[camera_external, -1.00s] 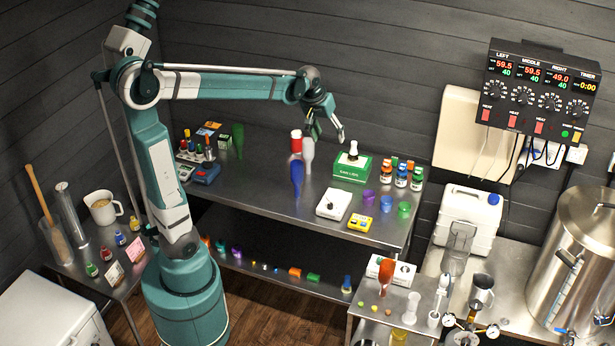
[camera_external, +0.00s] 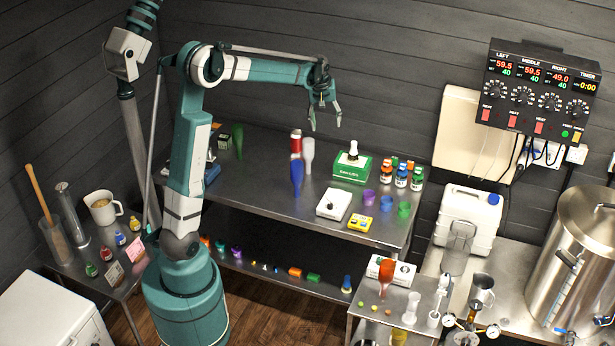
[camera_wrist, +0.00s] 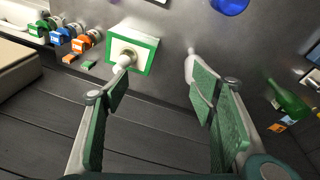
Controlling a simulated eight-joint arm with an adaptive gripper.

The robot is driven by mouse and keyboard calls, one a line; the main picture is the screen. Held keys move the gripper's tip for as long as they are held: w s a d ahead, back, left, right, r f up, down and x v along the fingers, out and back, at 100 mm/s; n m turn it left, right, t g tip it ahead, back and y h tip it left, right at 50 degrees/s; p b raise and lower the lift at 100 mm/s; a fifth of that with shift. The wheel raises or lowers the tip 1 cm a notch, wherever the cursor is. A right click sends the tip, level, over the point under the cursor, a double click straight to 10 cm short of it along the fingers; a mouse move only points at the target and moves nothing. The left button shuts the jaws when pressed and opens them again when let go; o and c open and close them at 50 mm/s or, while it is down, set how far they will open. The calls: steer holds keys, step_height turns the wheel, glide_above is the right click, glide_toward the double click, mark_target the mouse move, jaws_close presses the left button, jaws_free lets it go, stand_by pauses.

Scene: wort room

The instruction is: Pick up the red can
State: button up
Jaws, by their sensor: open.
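The red can (camera_external: 296,143), with a white band, stands upright on the steel table (camera_external: 260,165) in the external view. A white bottle stands just right of it (camera_external: 308,155) and a blue bottle in front of it (camera_external: 297,178). My gripper (camera_external: 325,122) is open and empty, up and to the right of the can in that view. In the wrist view my gripper (camera_wrist: 163,92) shows its two green-padded fingers spread apart. The white bottle shows beside the right finger (camera_wrist: 190,66). I cannot make out the red can in the wrist view; the right finger may hide it.
A green and white box with a dropper bottle (camera_external: 351,166) stands right of the can; it also shows between the fingers (camera_wrist: 148,66). Several small bottles (camera_external: 401,175) stand at the table's right. A white device (camera_external: 333,204) and coloured cups (camera_external: 370,196) are near the front.

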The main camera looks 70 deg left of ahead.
mark_target(296, 132)
steer(key=a+f+n, duration=0.2)
steer(key=a+f, duration=0.5)
steer(key=a, duration=0.2)
steer(key=s+a+f+n+g, duration=0.1)
steer(key=a+f+n, duration=0.1)
steer(key=a+f, duration=0.5)
steer(key=s+a+f+n+g+h, duration=0.1)
steer(key=a+f+n, duration=0.1)
steer(key=a+f, duration=0.5)
steer(key=shift+a+f+b, duration=0.2)
steer(key=shift+a, duration=1.2)
steer(key=shift+a+f+b, duration=0.15)
steer(key=shift+a+b, duration=0.05)
steer(key=shift+a, duration=1.2)
steer(key=shift+s+a+f, duration=0.2)
steer(key=shift+a+f, duration=0.25)
steer(key=shift+f, duration=1.3)
steer(key=shift+w+d+f, duration=0.1)
steer(key=shift+w+f, duration=0.05)
steer(key=shift+f, duration=2.45)
